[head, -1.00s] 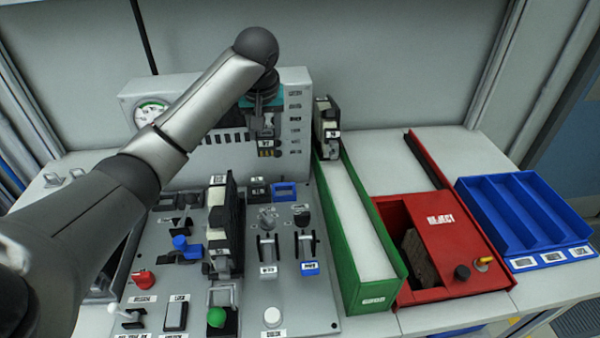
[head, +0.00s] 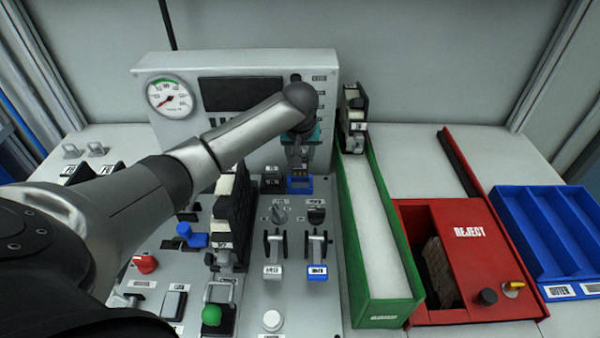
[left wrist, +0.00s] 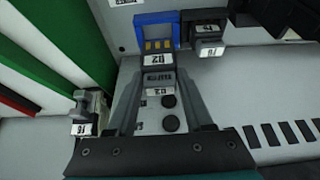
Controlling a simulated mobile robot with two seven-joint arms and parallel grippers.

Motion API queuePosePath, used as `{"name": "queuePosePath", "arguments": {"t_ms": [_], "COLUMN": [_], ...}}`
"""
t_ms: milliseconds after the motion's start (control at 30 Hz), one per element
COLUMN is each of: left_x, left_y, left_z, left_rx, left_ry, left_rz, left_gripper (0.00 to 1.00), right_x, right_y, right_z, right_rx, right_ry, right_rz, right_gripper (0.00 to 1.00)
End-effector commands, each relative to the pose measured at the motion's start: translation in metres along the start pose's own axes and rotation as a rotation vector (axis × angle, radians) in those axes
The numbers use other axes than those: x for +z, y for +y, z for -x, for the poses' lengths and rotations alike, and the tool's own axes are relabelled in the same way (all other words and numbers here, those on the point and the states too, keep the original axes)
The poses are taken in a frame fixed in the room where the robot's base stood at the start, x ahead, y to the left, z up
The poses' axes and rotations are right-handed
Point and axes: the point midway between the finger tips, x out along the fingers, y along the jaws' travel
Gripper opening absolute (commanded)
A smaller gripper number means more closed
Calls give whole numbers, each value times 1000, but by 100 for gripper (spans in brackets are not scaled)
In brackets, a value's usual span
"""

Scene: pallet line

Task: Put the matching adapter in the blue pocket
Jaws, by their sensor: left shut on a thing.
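My left gripper (head: 300,142) is shut on a small dark adapter (left wrist: 157,62) with a white label and gold contacts. The label is upside down in the left wrist view and seems to read 02. The blue pocket (head: 300,185) is at the back of the grey panel, and it also shows in the left wrist view (left wrist: 140,32). The adapter's contact end is at the pocket's opening; I cannot tell whether it has entered. Another labelled dark adapter (left wrist: 209,46) sits beside the blue pocket, left of it in the head view (head: 272,181). My right gripper is not in view.
A green-walled channel (head: 357,232) with dark labelled blocks at its far end lies right of the panel. Beyond are a red reject box (head: 470,265) and a blue divided tray (head: 550,230). A gauge box (head: 240,68) stands behind. Levers and a black-and-white block stack (head: 235,210) rise from the panel.

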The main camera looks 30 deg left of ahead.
Motion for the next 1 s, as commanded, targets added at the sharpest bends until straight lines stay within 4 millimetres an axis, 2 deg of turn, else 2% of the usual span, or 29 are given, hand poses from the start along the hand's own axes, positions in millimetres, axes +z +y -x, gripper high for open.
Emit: {"name": "queuePosePath", "arguments": {"t_ms": [167, 433, 833, 867, 1000], "left_x": [6, 20, 22, 22, 22], "left_y": [0, 0, 0, 0, 0], "left_z": [-14, -49, -53, -53, -53], "left_rx": [0, -1, 0, 0, 0], "left_ry": [0, 1, 0, 0, 0], "left_rz": [1, 1, 1, 1, 0], "left_gripper": [0, 0, 0, 53, 68], "right_x": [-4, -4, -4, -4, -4], "right_y": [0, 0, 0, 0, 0], "right_z": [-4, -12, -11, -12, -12], "right_rx": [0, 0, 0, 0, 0], "right_ry": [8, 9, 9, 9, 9], "right_rz": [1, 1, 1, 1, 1], "right_gripper": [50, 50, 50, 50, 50]}}
